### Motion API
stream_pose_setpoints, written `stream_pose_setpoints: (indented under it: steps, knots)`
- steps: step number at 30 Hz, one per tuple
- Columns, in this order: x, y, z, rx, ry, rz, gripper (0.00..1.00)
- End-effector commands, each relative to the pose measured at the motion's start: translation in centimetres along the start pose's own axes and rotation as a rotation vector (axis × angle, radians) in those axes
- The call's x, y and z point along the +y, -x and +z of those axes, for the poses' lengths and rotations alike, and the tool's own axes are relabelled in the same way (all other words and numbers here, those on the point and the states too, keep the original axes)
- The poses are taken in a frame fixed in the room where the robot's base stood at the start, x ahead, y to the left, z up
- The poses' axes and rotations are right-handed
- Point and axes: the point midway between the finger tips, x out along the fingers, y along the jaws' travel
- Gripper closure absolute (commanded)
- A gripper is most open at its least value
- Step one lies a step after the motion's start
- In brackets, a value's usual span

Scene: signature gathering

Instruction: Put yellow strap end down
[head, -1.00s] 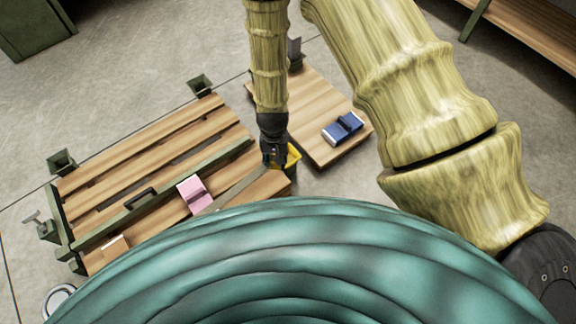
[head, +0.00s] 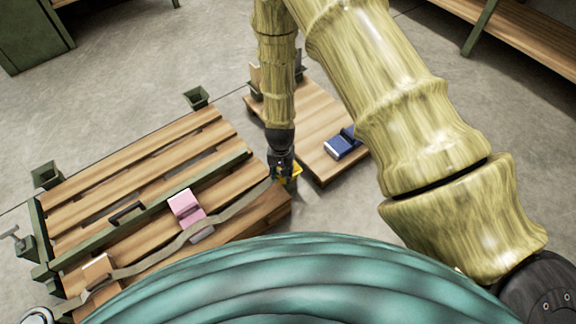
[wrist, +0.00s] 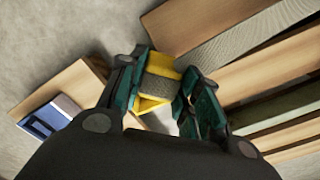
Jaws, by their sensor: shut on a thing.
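My gripper (head: 282,172) is shut on the yellow strap end (head: 296,173) at the near right corner of the slatted wooden pallet (head: 130,165). In the wrist view the yellow strap end (wrist: 158,86) sits between the teal fingers of my gripper (wrist: 170,95), with a grey-brown piece across it. The grey-brown strap (head: 228,212) runs from my gripper leftward over the pallet, past a pink block (head: 186,206) and a tan block (head: 98,268). Whether the strap end touches the pallet cannot be told.
A low wooden platform (head: 310,105) stands behind and right of my gripper, with a blue and white box (head: 342,146) on it. It also shows in the wrist view (wrist: 50,118). A green rail with a dark handle (head: 127,212) lies along the pallet. Bare concrete floor shows around.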

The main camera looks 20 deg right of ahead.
Motion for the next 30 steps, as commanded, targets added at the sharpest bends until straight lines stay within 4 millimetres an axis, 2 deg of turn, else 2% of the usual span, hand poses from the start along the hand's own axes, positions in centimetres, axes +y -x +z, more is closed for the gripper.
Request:
stream_pose_setpoints:
  steps: [1, 6, 12, 17, 25, 30]
  knots:
    - [0.1, -0.5, -1.2, 0.002, -0.001, -0.001, 0.96]
    - [0.6, -0.8, -4.4, 0.001, -0.001, -0.001, 0.96]
    - [0.9, -0.8, -7.0, 0.0, 0.001, -0.001, 0.96]
    - [1.0, -1.0, -7.4, 0.0, 0.001, 0.0, 0.96]
    - [1.0, -4.0, -7.4, -0.001, 0.0, 0.0, 0.96]
    - [1.0, -4.2, -7.4, 0.0, 0.001, 0.0, 0.96]
